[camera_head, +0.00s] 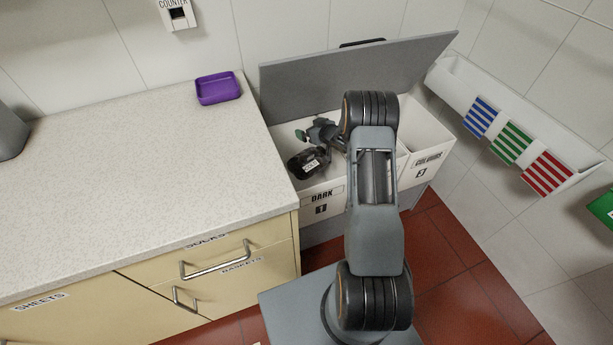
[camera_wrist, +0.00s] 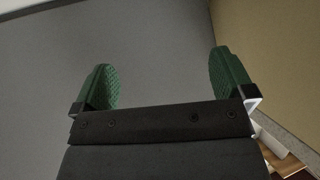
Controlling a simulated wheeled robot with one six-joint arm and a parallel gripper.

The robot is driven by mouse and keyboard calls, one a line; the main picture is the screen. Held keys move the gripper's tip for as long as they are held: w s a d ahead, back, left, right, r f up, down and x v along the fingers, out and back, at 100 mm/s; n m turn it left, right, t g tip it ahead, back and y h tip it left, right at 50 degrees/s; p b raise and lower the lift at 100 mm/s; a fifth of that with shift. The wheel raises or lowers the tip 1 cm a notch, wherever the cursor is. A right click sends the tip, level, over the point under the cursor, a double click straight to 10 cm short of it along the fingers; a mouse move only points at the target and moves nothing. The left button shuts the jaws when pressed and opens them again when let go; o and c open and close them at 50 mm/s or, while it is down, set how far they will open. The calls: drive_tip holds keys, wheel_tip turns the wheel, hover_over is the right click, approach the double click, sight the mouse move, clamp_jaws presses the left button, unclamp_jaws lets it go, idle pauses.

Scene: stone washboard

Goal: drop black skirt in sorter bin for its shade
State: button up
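A black bundle with a small white label (camera_head: 308,165), which looks like the black skirt, shows at the left compartment of the sorter, marked DARK 1 (camera_head: 321,197). Whether it rests inside or is above the rim is hard to tell. My gripper (camera_head: 310,134) is over this compartment, close behind the bundle, and partly hidden by my arm. In the wrist view my gripper (camera_wrist: 160,78) has its two green fingers wide apart with nothing between them. The skirt does not show there; a plain grey surface and a tan panel do.
The grey sorter lid (camera_head: 350,75) stands raised behind the bins. The counter (camera_head: 120,180) at the left holds a purple tray (camera_head: 218,88). Striped cloths (camera_head: 512,143) hang on the right wall rail.

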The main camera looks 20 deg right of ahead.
drive_tip(key=v, duration=1.3)
drive_tip(key=shift+s+r+p, duration=0.2)
drive_tip(key=shift+s+p, duration=0.15)
drive_tip(key=shift+d, duration=0.15)
